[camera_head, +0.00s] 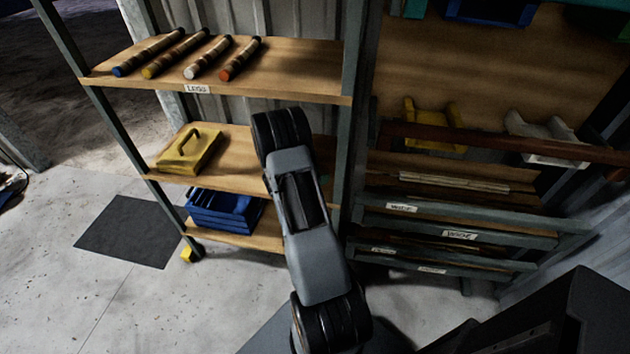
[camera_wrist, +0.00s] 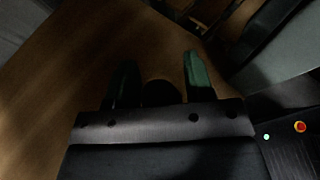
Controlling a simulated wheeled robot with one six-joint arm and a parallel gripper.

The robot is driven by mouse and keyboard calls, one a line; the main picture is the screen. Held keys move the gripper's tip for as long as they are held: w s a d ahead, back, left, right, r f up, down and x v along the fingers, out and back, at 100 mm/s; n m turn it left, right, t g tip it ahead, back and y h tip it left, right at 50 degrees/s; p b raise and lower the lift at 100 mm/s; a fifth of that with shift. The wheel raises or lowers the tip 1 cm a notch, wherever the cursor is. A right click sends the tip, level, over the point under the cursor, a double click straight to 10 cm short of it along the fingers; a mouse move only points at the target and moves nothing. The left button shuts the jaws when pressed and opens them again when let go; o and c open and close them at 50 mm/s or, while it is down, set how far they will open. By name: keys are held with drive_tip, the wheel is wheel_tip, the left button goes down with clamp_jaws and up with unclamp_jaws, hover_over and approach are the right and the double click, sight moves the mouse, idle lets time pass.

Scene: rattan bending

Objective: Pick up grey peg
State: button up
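In the wrist view my gripper (camera_wrist: 160,72) has its two green-tipped fingers apart over a brown wooden surface (camera_wrist: 60,95). A dark rounded shape (camera_wrist: 161,93) lies between the fingers near their base. It is too dark to tell whether it is the grey peg or a shadow, or whether it touches a finger. No grey peg can be made out clearly in either view. In the head view my arm reaches to the middle shelf (camera_head: 235,178) and hides the gripper and part of that shelf.
Several rods with coloured ends (camera_head: 205,57) lie on the top shelf (camera_head: 290,85). A yellow handled block (camera_head: 190,150) sits on the middle shelf, left of my arm. Blue bins (camera_head: 225,208) stand below. A rack (camera_head: 460,225) with labelled rails stands at right.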

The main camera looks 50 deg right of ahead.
drive_tip(key=c, duration=0.8)
drive_tip(key=shift+o, duration=0.2)
